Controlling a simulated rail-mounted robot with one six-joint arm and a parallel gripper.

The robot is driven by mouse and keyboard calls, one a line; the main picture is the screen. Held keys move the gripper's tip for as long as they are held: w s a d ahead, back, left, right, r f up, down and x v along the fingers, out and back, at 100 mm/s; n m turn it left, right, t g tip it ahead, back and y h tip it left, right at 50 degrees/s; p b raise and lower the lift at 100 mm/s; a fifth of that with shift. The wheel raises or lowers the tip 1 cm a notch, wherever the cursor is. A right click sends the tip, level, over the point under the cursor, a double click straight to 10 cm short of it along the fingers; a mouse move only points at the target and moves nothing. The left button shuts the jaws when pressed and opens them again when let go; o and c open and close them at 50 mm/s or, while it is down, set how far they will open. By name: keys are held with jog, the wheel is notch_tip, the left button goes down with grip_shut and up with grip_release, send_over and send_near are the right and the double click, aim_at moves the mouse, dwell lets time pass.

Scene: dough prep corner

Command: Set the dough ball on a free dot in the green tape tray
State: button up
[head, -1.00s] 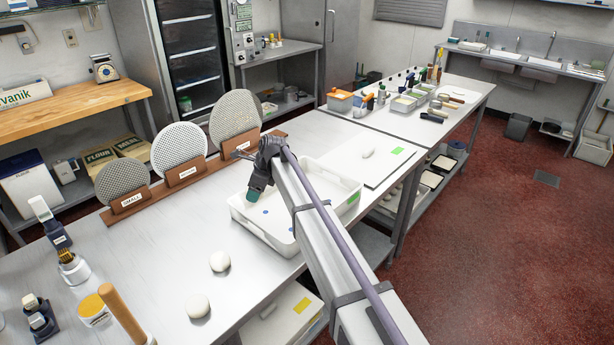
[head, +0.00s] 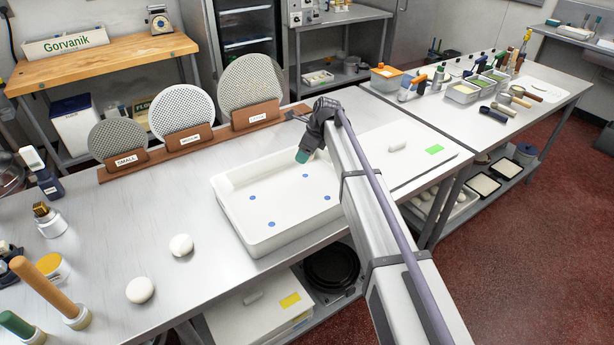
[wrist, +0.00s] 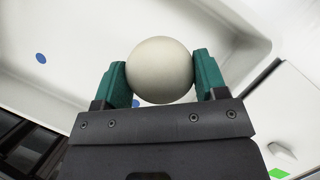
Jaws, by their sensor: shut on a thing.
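A pale, round dough ball (wrist: 160,70) is held between the teal fingertips of my gripper in the wrist view. In the head view my gripper (head: 303,157) is over the far part of a white tray (head: 268,240), and the ball cannot be made out there. The tray floor has several blue dots, such as one at near left (head: 252,197) and one at near front (head: 272,224). The dots I see are bare. Two dots also show in the wrist view, one at left (wrist: 41,58). The tray's green tape is hidden behind my arm now.
Two dough balls lie on the steel table left of the tray, one nearer the tray (head: 181,245) and one nearer the front (head: 140,290). A white lid (head: 405,165) with a green mark lies right of the tray. A wooden rack (head: 190,140) holds round sieves behind it.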

aim_at(303, 175)
notch_tip(303, 175, down, 8)
jog(key=b, duration=0.5)
jog(key=shift+w+b, duration=0.1)
jog(key=shift+b, duration=0.3)
jog(key=shift+d+r+p, duration=0.1)
jog(key=shift+r+p, duration=0.2)
jog(key=shift+r, duration=0.05)
jog(key=shift+c, duration=0.4)
jog(key=shift+f, duration=0.25)
jog(key=o, duration=1)
jog(key=shift+o, duration=0.2)
jog(key=shift+r, duration=0.1)
jog(key=p+v, duration=1.1)
jog(key=v, duration=0.1)
jog(key=shift+r, duration=0.15)
